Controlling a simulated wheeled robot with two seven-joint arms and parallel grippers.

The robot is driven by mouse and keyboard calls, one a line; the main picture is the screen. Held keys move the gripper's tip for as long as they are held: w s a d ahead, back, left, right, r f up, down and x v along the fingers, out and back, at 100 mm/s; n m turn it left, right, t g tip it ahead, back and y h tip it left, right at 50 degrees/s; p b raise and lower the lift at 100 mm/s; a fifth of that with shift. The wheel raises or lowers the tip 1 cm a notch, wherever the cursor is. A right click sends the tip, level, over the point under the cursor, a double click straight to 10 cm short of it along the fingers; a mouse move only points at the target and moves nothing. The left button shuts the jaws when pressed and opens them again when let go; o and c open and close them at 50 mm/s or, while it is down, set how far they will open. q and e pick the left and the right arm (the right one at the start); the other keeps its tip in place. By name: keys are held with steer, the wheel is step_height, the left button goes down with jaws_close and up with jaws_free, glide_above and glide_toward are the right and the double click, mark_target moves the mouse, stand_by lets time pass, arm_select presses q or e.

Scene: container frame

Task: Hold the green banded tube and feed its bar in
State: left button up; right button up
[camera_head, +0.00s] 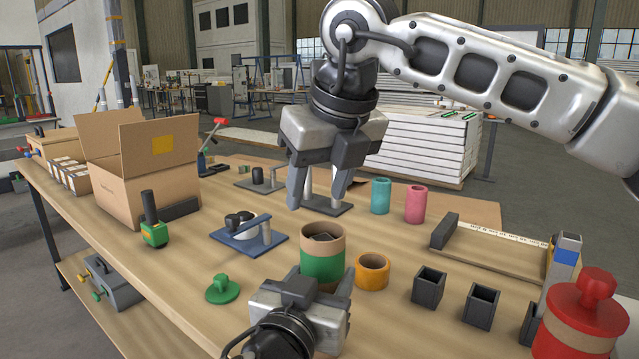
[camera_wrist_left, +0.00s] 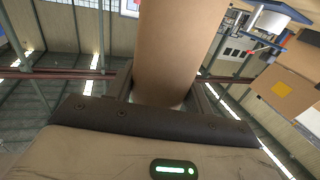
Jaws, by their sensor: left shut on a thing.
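The green banded tube (camera_head: 322,268), a cardboard cylinder with a green band, stands upright at the middle front of the table. A dark block-like piece (camera_head: 322,237) shows in its open mouth; I cannot tell how deep it sits. My left gripper (camera_head: 323,284) is shut on the tube low on its near side. In the left wrist view the tube's plain brown wall (camera_wrist_left: 172,50) lies between the fingers (camera_wrist_left: 163,97). My right gripper (camera_head: 318,198) hangs fingers down above and behind the tube, open, with nothing between its fingers.
A green knobbed lid (camera_head: 222,290) lies left of the tube and an orange ring (camera_head: 372,271) right. Dark square cups (camera_head: 428,287) and a red-lidded container (camera_head: 582,318) stand further right. A green-based handle (camera_head: 154,230), blue fixture (camera_head: 248,238) and open carton (camera_head: 150,172) are left.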

steer(key=v, duration=1.2)
stand_by(0.3)
arm_select(q)
steer(key=o, duration=1.2)
